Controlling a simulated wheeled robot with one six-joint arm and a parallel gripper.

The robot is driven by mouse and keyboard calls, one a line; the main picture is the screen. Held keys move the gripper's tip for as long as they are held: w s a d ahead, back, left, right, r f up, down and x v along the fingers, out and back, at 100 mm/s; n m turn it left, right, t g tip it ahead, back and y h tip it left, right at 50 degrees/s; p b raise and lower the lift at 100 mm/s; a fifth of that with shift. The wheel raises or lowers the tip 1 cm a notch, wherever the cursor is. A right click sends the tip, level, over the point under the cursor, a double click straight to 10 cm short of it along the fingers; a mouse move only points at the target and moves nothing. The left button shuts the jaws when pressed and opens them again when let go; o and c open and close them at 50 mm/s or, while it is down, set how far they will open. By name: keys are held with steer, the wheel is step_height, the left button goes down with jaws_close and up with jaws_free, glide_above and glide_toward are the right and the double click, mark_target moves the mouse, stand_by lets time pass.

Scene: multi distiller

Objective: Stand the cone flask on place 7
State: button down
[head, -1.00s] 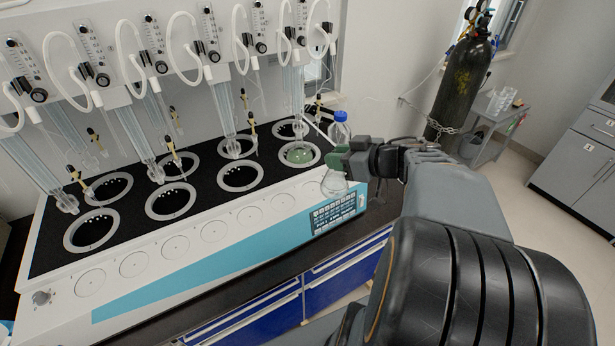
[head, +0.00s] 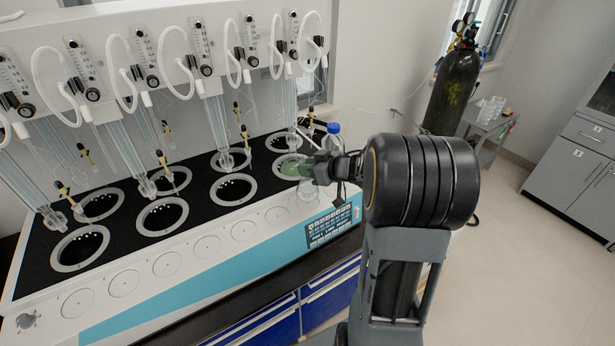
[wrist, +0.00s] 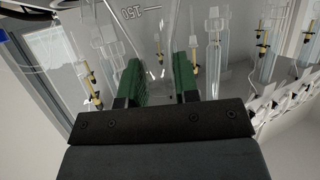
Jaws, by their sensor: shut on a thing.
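The clear glass cone flask (head: 307,191) is in my gripper (head: 318,170), near the right end of the distiller (head: 215,250). The flask looks about upright and stands out over the machine's front right edge, close to the rightmost front ring (head: 279,170). In the wrist view, the green finger pads of my gripper (wrist: 162,80) close on clear glass with an upside-down "150" mark. A pale green patch shows in the rightmost front ring, partly hidden by my gripper. I cannot read any place number.
A blue-capped bottle (head: 333,141) stands just behind my gripper. Glass tubes (head: 130,158) and yellow valves (head: 163,162) hang over the dark top. The empty front hole (head: 233,187) lies to the left. A gas cylinder (head: 453,92) stands at the right.

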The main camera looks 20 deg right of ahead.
steer(key=f, duration=0.3)
steer(key=shift+w, duration=0.3)
steer(key=shift+f, duration=0.3)
steer(key=shift+f, duration=0.2)
steer(key=c, duration=0.9)
jaws_free()
steer(key=shift+o, duration=0.2)
